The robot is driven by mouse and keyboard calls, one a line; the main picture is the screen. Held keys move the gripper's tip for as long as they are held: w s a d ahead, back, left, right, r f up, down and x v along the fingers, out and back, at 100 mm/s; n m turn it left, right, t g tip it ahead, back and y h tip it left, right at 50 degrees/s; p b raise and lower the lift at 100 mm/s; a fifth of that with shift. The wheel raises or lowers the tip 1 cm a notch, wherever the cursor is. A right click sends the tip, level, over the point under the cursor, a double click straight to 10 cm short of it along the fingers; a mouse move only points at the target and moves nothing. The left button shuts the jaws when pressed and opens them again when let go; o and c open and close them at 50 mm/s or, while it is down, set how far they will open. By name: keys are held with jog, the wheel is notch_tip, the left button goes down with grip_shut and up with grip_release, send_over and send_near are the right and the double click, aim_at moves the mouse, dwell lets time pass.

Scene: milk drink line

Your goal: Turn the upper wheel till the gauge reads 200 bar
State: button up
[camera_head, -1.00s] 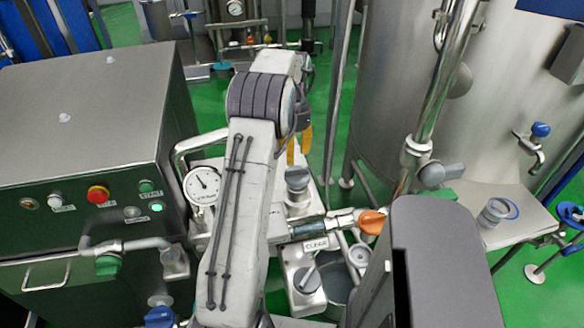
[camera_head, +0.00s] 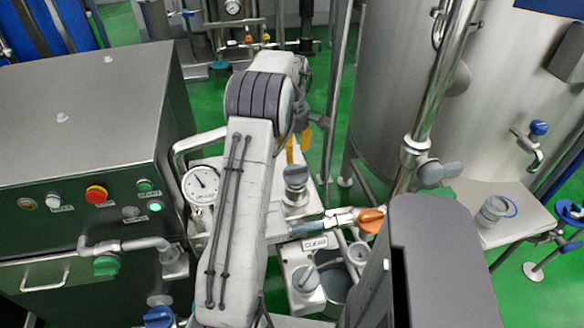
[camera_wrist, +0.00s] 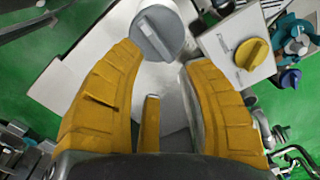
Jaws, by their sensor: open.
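The upper wheel (camera_head: 296,175) is a round grey knob with a raised bar, on a pale steel block right of my arm in the head view. In the wrist view this grey knob (camera_wrist: 158,30) lies just beyond the fingertips, between their lines. My gripper (camera_head: 297,149) has yellow fingers and hangs above and behind the wheel; in the wrist view my gripper (camera_wrist: 161,62) is open and empty, its fingers apart. Whether it touches the wheel cannot be told. The round white gauge (camera_head: 201,186) is left of my arm; its needle points to the upper left, numbers too small to read.
A lower grey wheel (camera_head: 306,279) sits on a labelled block nearer me. An orange-handled valve (camera_head: 370,220) and pipe lie to the right. A steel cabinet (camera_head: 90,115) with buttons stands left, a large tank (camera_head: 400,100) right. A yellow knob (camera_wrist: 252,54) shows in the wrist view.

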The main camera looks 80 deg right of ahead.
aim_at(292, 168)
jog(key=n, duration=0.3)
jog(key=shift+f+n, duration=0.2)
jog(key=shift+n, duration=0.4)
jog(key=shift+f, duration=3.5)
jog(key=shift+o, duration=0.2)
grip_shut()
